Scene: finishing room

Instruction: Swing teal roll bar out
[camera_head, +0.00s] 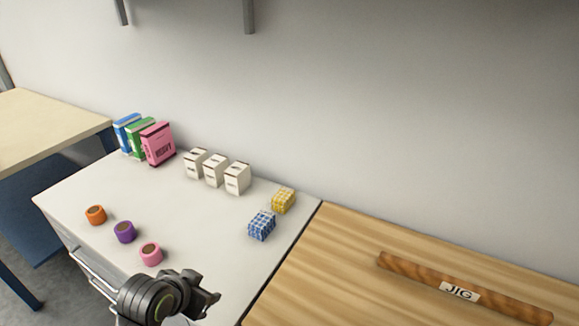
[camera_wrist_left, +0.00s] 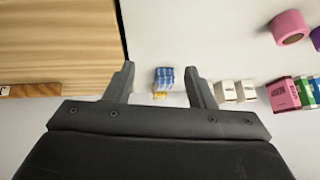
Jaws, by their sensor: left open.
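No teal roll bar shows in either view. My left gripper (camera_head: 208,298) is over the front part of the white-topped cabinet (camera_head: 190,215), near its front edge. In the left wrist view its two fingers (camera_wrist_left: 160,76) are apart with nothing held between them. A blue checked box (camera_head: 261,226) appears between the fingers in the left wrist view (camera_wrist_left: 164,76), but it stands farther off on the white top. My right gripper is not in view.
Orange (camera_head: 95,215), purple (camera_head: 124,232) and pink rolls (camera_head: 151,254) stand near the front edge. White boxes (camera_head: 214,170), a yellow checked box (camera_head: 284,200) and upright coloured packs (camera_head: 158,144) are behind. A wooden bar labelled JIG (camera_head: 410,272) lies on the wooden bench right.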

